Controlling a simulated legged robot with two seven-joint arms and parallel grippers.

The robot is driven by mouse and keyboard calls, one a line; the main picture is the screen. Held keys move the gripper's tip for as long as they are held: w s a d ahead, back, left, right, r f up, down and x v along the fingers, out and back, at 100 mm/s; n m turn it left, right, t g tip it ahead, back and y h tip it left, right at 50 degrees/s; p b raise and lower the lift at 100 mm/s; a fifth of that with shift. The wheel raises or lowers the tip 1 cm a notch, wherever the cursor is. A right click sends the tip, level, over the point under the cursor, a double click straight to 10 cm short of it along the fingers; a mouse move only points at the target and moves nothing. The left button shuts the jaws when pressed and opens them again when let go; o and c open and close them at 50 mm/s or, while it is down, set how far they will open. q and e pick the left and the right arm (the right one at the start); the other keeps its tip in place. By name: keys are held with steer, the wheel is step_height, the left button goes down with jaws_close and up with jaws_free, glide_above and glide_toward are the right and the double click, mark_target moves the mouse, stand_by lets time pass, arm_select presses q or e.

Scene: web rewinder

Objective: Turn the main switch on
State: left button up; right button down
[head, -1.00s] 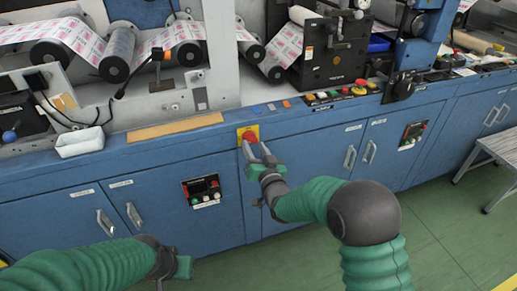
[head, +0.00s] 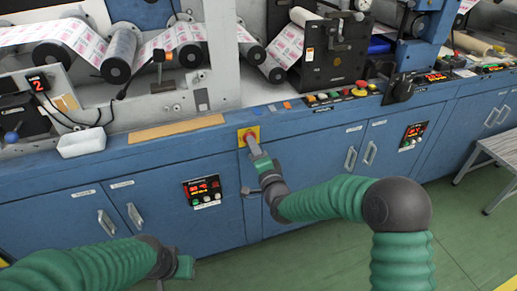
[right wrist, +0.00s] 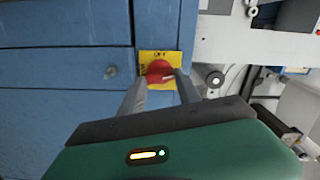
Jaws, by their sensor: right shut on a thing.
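The main switch is a red knob (right wrist: 158,72) on a yellow plate (right wrist: 172,57) on the blue cabinet front. In the head view the yellow plate (head: 241,139) shows at the cabinet's upper edge, with the knob mostly hidden behind my fingers. My right gripper (head: 252,146) is at the switch, its fingers closed around the red knob. In the right wrist view the fingers (right wrist: 160,80) reach to both sides of the knob. My left gripper (head: 180,268) is low at the left, away from the switch; its fingers are not clear enough to judge.
Lit panels with red digits show on the cabinet left of the switch (head: 203,190) and right of it (head: 413,134). A white tray (head: 81,142) sits on the ledge. A button row (head: 335,95) is at the upper right. A grey bench (head: 490,155) stands at right.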

arm_select(q)
steer(key=shift+r, duration=0.2)
arm_select(e)
steer(key=shift+w+a+r+m, duration=0.1)
steer(key=shift+w+r+m, duration=0.1)
steer(key=shift+r+m, duration=0.45)
steer(key=shift+w+r+m, duration=0.2)
steer(key=shift+r+m, duration=0.1)
steer(key=shift+m, duration=0.55)
arm_select(q)
steer(key=shift+d, duration=0.1)
arm_select(e)
steer(key=c, duration=0.7)
jaws_free()
steer(key=shift+s, duration=0.1)
arm_select(q)
steer(key=r+p, duration=0.1)
steer(key=w+a+r+p, duration=0.1)
steer(key=p, duration=0.1)
steer(key=r+p, duration=0.1)
steer(key=shift+w+a+p, duration=0.25)
steer(key=shift+w+p, duration=0.1)
arm_select(e)
steer(key=v, duration=0.5)
steer(key=f+v, duration=0.1)
steer(key=v, duration=1.1)
steer(key=shift+s+f, duration=0.2)
steer(key=shift+f, duration=0.15)
arm_select(q)
steer(key=shift+d, duration=0.2)
